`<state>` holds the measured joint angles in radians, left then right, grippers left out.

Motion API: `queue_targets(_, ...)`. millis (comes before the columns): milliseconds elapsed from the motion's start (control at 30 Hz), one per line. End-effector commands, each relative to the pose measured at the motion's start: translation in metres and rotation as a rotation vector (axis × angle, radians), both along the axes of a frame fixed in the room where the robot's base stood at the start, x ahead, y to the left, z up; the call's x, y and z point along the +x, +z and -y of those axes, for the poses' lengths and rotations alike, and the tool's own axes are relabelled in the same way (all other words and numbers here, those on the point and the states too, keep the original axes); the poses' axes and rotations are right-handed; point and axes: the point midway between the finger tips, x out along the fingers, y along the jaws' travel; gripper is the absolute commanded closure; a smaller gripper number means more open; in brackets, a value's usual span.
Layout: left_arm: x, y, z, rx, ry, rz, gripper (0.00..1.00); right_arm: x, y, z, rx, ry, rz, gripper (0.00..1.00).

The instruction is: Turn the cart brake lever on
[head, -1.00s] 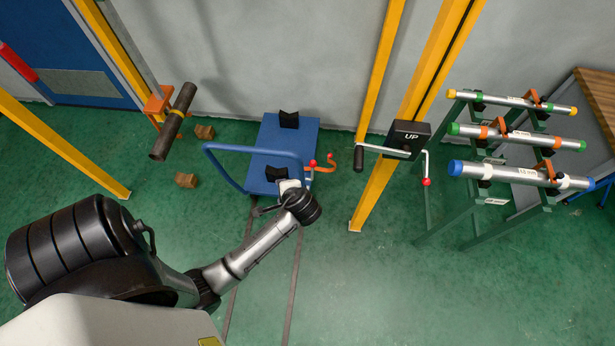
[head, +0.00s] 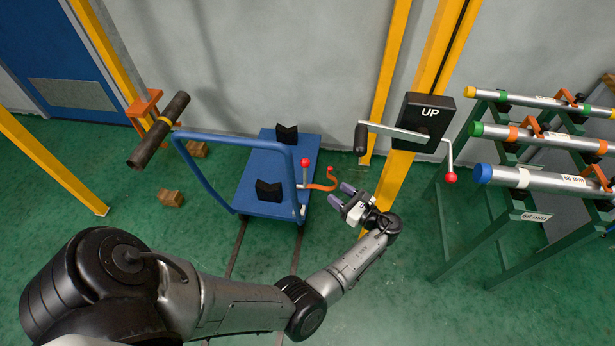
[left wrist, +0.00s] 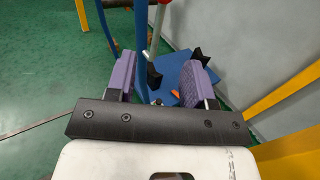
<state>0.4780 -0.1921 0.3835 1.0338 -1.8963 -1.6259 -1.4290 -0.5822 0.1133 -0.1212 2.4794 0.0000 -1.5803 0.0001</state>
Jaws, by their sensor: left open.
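The blue cart (head: 262,190) stands on the floor with a blue push handle at its left. An upright grey lever with a red knob (head: 305,163) rises at its right edge; an orange hook (head: 322,183) and a second red knob (head: 332,168) are beside it. I cannot tell for certain which is the brake lever. My left gripper (head: 341,194) is open and empty, just right of the cart, its purple fingers pointing toward the hook. In the left wrist view, the cart (left wrist: 178,60) shows beyond and between the open fingers (left wrist: 158,80). My right gripper is out of view.
A yellow post with a black UP crank box (head: 428,115) stands right of my gripper. A green rack (head: 500,215) holds pipes farther right. A dark pipe (head: 158,130) is in an orange holder at left. Wooden blocks (head: 170,197) lie on the floor.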

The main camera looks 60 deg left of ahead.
Motion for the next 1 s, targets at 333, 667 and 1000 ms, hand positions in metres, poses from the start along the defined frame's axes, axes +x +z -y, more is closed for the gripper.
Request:
queue_targets(333,-0.014,-0.001,-0.050,0.006,0.002,-0.009,0.52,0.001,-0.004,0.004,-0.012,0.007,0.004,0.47)
queue_targets(667,-0.029,-0.001,-0.103,0.005,0.000,-0.009,0.52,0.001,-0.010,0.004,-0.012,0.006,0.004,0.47)
queue_targets(1000,-0.035,-0.001,-0.128,0.004,-0.002,-0.009,0.52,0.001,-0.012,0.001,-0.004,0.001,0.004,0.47)
